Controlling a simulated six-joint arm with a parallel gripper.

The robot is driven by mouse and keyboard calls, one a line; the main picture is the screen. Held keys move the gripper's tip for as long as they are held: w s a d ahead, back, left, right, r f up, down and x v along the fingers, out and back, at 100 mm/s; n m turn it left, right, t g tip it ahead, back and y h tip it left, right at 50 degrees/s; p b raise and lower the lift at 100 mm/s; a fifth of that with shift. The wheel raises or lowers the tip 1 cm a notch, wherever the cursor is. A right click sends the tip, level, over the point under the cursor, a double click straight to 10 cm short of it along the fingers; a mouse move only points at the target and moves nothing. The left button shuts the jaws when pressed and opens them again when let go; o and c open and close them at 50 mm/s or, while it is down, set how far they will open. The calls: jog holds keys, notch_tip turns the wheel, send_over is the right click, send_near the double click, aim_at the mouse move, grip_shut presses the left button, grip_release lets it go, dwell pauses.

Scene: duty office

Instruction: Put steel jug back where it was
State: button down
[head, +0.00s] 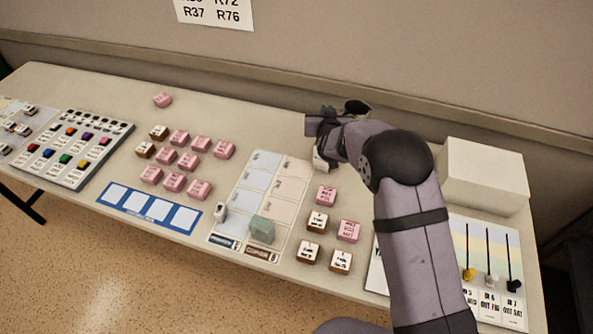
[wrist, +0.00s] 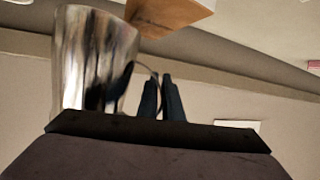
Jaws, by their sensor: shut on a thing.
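The steel jug (wrist: 88,60) fills the left of the wrist view, shiny and mirror-like. Its thin handle is on its right side, and my gripper (wrist: 164,97) is shut on that handle with two dark fingers close together. In the head view my gripper (head: 318,130) is over the back of the table, right of the centre. There the jug is mostly hidden by my arm; a dark rounded shape just beyond the gripper may be part of it. I cannot tell whether the jug touches the table.
A wooden-sided block (wrist: 172,12) is close to the jug in the wrist view. A white box (head: 486,175) stands right of my arm. Pink blocks (head: 326,194) and a marked card (head: 262,190) lie in front.

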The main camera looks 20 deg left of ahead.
jog(key=shift+a+f+b, duration=0.1)
jog(key=shift+f+b, duration=0.05)
jog(key=shift+b, duration=0.3)
jog(key=s+a+n+g+y+b, duration=0.1)
jog(key=s+a+n+g+y, duration=0.65)
jog(key=s+a+n, duration=0.35)
jog(key=s+a+f+n+g+y, duration=0.1)
jog(key=s+a+n+g, duration=0.1)
jog(key=s, duration=0.5)
jog(key=s+a+f+n+g+y, duration=0.1)
jog(key=s+a+n+g, duration=0.1)
jog(key=s, duration=0.5)
jog(key=shift+a+f+g, duration=0.25)
jog(key=shift+g, duration=0.6)
jog(key=shift+f+y, duration=0.15)
jog(key=shift+y, duration=0.1)
jog(key=shift+w+f+p, duration=0.1)
jog(key=shift+f+p, duration=0.8)
jog(key=shift+f, duration=3.95)
